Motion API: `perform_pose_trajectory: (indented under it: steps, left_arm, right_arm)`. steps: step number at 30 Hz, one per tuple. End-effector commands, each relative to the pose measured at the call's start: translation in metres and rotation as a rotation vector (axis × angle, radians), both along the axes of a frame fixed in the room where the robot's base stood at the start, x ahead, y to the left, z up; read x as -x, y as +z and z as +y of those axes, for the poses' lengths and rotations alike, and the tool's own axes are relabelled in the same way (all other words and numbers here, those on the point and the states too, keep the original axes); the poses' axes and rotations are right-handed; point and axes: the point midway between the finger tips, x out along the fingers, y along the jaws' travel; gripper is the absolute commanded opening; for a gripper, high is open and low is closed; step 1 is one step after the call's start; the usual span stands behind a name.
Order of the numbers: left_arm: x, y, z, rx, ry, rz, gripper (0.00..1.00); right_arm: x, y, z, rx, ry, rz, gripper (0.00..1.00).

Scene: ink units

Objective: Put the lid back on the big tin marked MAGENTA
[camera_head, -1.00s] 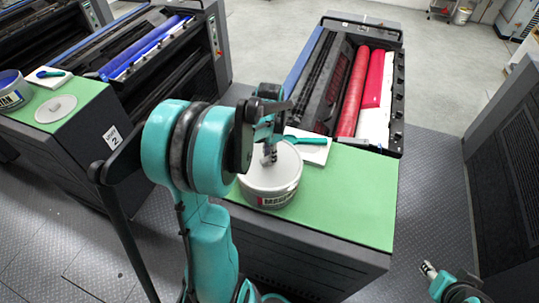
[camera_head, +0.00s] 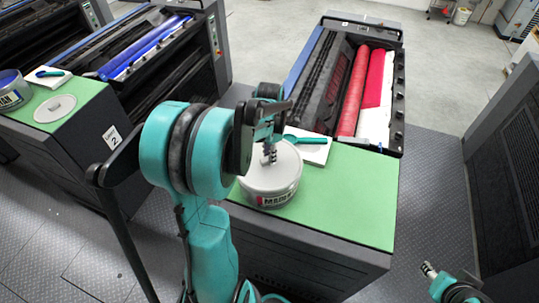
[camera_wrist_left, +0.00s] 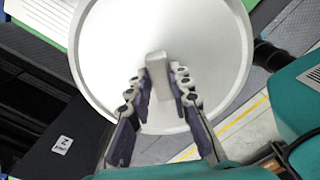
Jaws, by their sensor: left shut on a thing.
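The big tin marked MAGENTA (camera_head: 268,201) stands on the green top of the middle unit, its label facing me. The round grey lid (camera_head: 289,165) lies level over the tin's mouth. I cannot tell whether it is fully seated. My left gripper (camera_head: 269,158) points down from above and is shut on the lid's knob. In the left wrist view the gripper (camera_wrist_left: 160,85) has one finger on each side of the pale knob, and the lid (camera_wrist_left: 205,45) hides the tin below. My right gripper (camera_head: 429,269) is low at the right, away from the tin; its jaws are too small to read.
A teal-handled tool (camera_head: 305,140) lies on a white pad behind the tin. The green top (camera_head: 350,200) is clear to the right. On unit 2 stand a blue-ink tin (camera_head: 12,92) and a loose lid (camera_head: 55,108). Red rollers (camera_head: 352,95) lie behind.

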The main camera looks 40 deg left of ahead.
Motion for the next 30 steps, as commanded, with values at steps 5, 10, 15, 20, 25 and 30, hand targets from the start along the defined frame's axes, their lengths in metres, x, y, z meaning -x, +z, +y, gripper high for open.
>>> perform_pose_trajectory:
  steps: [5,10,15,20,25,30]
  left_arm:
    - [0.0000,0.0002,0.0000,0.000,0.000,0.000,0.00]
    - [0.0000,0.0002,0.0000,0.000,0.000,0.000,0.00]
    - [0.0000,-0.0004,0.0000,0.000,0.000,0.000,0.00]
    - [0.0001,-0.0007,0.0000,0.000,0.000,0.000,0.00]
    - [0.0001,-0.0003,0.0000,0.000,0.000,0.000,0.00]
    - [0.0000,-0.0003,0.0000,0.000,0.000,0.000,0.30]
  right_arm:
    - [0.0000,0.0000,0.0000,0.000,0.000,0.000,0.40]
    - [-0.0001,0.0001,0.0000,0.000,0.000,0.000,0.40]
    - [0.0000,-0.0012,0.0000,0.000,0.000,0.000,0.40]
    - [0.0000,-0.0028,0.0000,0.000,0.000,0.000,0.40]
    - [0.0000,-0.0024,0.0000,0.000,0.000,0.000,0.40]
    - [0.0000,-0.0024,0.0000,0.000,0.000,0.000,0.40]
